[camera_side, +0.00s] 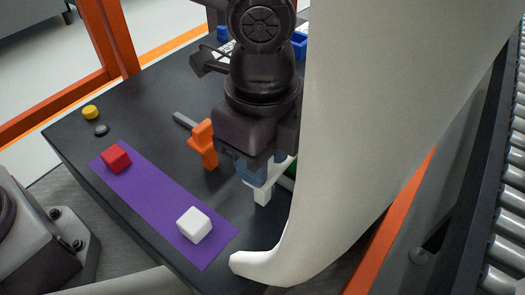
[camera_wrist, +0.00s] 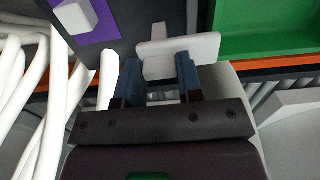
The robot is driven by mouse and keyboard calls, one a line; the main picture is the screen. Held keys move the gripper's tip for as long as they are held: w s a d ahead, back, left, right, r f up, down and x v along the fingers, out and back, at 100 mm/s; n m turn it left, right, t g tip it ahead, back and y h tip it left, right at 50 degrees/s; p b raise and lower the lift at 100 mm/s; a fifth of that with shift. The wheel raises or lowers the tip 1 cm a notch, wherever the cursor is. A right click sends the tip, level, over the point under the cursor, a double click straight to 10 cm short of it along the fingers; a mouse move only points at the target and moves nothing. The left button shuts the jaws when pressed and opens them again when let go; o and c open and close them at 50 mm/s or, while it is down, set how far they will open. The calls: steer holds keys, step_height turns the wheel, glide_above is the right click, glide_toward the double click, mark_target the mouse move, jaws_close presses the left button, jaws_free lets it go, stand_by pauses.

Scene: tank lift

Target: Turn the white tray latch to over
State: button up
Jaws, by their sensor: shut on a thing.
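The white tray latch (camera_side: 263,196) shows in the side view below my gripper (camera_side: 258,172), partly covered by the fingers. In the wrist view the latch (camera_wrist: 192,47) is a white bar crossing a post, lying between and against the blue fingertips of my gripper (camera_wrist: 157,70). The gripper is shut on it. The green tray (camera_wrist: 265,30) lies to the upper right in the wrist view, next to the latch. Only a sliver of green shows in the side view, so how the latch lies against the tray is hidden there.
An orange latch-like piece (camera_side: 203,145) stands left of my gripper. A purple mat (camera_side: 150,190) carries a red cube (camera_side: 116,157) and a white cube (camera_side: 194,224). A large pale curved body (camera_side: 375,110) blocks the right side. A roller conveyor (camera_side: 507,210) runs beyond it.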

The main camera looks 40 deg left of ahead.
steer(key=shift+r+m, duration=0.1)
steer(key=shift+m, duration=0.2)
steer(key=o, duration=0.9)
steer(key=shift+o, duration=0.2)
step_height(320, 180, up, 13)
stand_by(0.4)
